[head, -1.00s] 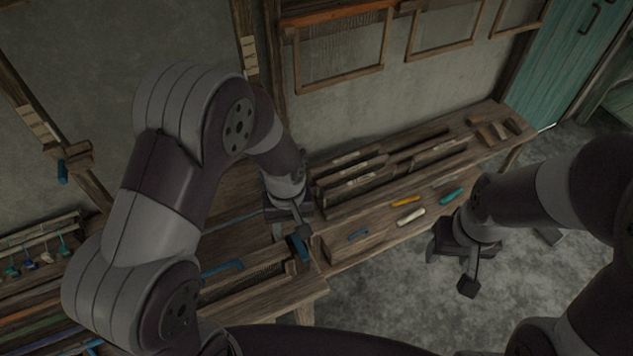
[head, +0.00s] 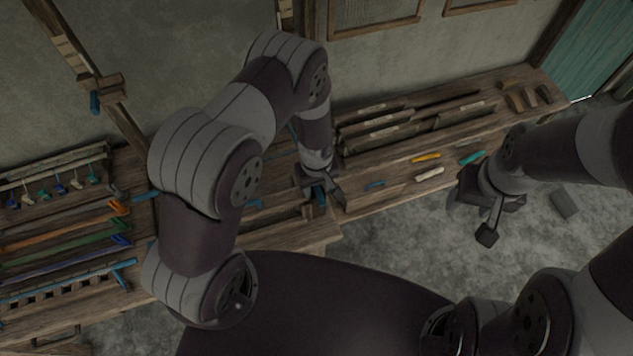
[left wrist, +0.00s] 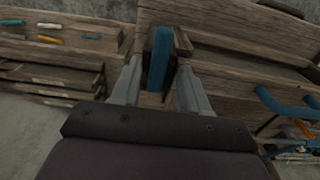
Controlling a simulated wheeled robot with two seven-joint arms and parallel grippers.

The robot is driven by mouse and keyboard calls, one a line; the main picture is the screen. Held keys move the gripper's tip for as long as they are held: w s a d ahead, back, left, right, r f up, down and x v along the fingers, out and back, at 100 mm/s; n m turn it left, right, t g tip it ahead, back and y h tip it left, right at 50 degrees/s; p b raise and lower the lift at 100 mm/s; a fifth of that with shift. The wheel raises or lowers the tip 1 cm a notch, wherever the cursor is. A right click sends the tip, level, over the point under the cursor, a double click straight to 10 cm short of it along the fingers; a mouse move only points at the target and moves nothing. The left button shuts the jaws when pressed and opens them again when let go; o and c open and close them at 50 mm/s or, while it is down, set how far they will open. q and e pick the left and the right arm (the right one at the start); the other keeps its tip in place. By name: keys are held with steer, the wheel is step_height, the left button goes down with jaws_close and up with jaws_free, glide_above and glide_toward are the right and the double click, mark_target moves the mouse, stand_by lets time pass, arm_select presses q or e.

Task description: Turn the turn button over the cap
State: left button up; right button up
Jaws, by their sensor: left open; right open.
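A blue upright bar, which looks like the turn button (left wrist: 160,58), stands at the end of a wooden loom beam in the left wrist view. It also shows in the head view (head: 320,196), partly behind my gripper. My left gripper (head: 323,194) is open, with its fingers on either side of the blue bar; in the left wrist view (left wrist: 157,88) gaps show beside it. I cannot tell whether a finger touches it. A small wooden piece (left wrist: 183,43) is right beside the bar; I cannot tell whether it is the cap. My right gripper (head: 487,215) is open and empty.
A bench with slotted wooden racks and yellow (head: 426,158), white (head: 430,174) and teal (head: 471,158) tools lies beyond my grippers. A blue handle (left wrist: 285,105) is right of my left gripper. Coloured tools lie on the left bench (head: 60,245). Open floor lies under my right gripper.

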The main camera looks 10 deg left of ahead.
arm_select(q)
steer(key=shift+s, duration=0.1)
steer(key=shift+d, duration=0.1)
steer(key=shift+w+f, duration=0.1)
steer(key=shift+w, duration=0.2)
steer(key=shift+c, duration=1.2)
steer(key=shift+w, duration=0.1)
jaws_close()
arm_select(e)
steer(key=shift+w+f, duration=0.1)
steer(key=shift+w, duration=0.15)
